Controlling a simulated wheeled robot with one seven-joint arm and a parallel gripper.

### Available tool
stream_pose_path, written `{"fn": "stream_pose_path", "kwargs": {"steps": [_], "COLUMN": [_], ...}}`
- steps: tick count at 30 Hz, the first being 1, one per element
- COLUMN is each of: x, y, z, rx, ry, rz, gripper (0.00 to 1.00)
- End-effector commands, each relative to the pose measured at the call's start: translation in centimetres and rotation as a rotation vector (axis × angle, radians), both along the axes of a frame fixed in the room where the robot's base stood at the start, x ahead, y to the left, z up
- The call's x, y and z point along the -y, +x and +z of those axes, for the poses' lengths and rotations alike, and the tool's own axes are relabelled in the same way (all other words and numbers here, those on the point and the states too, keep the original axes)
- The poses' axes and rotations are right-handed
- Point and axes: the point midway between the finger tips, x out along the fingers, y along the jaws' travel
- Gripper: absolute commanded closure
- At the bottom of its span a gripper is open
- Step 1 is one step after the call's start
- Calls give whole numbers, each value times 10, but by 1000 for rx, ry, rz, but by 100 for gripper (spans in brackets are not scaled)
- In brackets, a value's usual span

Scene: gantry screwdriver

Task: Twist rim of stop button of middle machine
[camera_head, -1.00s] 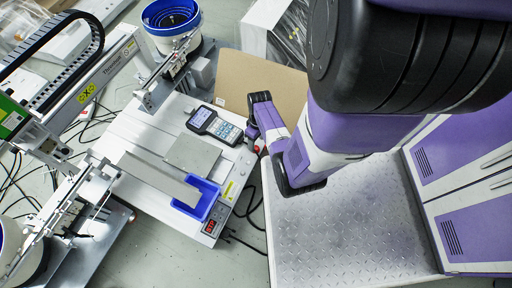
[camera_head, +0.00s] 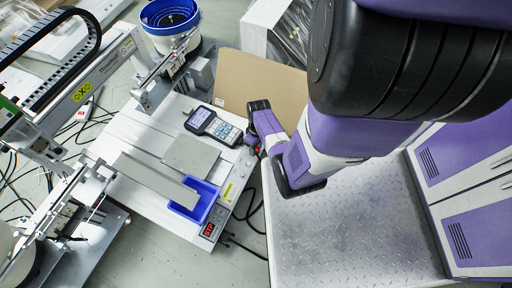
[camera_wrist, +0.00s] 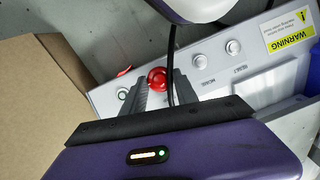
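The red stop button (camera_wrist: 157,79) is a round knob on the light grey front panel (camera_wrist: 217,62) of the middle machine. In the wrist view it sits between the two dark fingers of my gripper (camera_wrist: 160,72), one finger on each side. The fingers are apart; I cannot tell whether either touches the rim. In the head view my gripper (camera_head: 252,143) is at the machine's right corner, and the button is mostly hidden there. The machine's white bed (camera_head: 135,128) carries a handheld controller (camera_head: 214,125) and a blue tray (camera_head: 207,202).
A black cable (camera_wrist: 172,50) runs close by. A cardboard box (camera_wrist: 45,105) stands at left.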

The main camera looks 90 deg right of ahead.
Motion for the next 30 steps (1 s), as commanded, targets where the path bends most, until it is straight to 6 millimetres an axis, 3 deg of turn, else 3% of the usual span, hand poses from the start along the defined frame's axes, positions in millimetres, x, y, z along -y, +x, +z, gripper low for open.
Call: {"fn": "stream_pose_path", "kwargs": {"steps": [11,30], "x": [0,1], "y": [0,-2], "z": [1,-1], "rx": [11,89], "ry": [21,165], "rz": [-56,-481], "gripper": [100,100]}}
